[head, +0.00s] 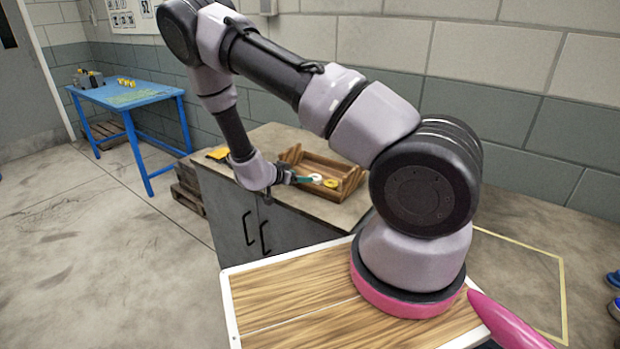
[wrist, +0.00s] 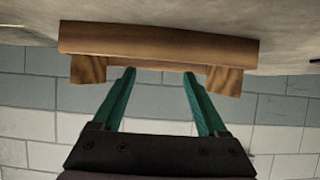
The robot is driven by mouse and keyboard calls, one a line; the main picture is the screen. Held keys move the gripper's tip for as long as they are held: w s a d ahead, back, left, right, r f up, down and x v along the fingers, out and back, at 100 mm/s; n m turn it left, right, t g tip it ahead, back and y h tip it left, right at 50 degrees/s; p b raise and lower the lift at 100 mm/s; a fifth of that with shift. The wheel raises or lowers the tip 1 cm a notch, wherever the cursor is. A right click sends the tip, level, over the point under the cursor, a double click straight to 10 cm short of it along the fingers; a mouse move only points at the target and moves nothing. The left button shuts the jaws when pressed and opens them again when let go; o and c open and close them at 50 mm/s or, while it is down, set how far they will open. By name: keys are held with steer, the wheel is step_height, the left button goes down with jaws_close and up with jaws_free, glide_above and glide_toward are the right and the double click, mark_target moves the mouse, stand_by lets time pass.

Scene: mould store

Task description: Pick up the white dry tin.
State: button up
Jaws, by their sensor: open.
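A small white round thing (head: 316,177), likely the white dry tin, lies in a wooden tray (head: 350,181) on the cabinet top in the head view. A yellow round thing (head: 331,183) lies just right of it. My gripper (head: 308,180) points at the tray from its left, its fingertips close to the white thing in the picture; whether they touch cannot be told. In the wrist view my gripper (wrist: 158,74) has two green fingers spread apart with nothing between them. The tray (wrist: 160,42) shows there edge-on beyond the fingertips, and no tin shows.
The tray stands on a grey cabinet (head: 225,215) against the block wall. A yellow item (head: 218,154) lies at the cabinet's back left. A blue table (head: 125,95) with small yellow things stands far left. The floor between is open.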

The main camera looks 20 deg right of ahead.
mark_target(315, 177)
steer(key=x, duration=0.9)
steer(key=shift+w+d+f, duration=0.1)
steer(key=shift+w+f, duration=0.05)
steer(key=c, duration=1.1)
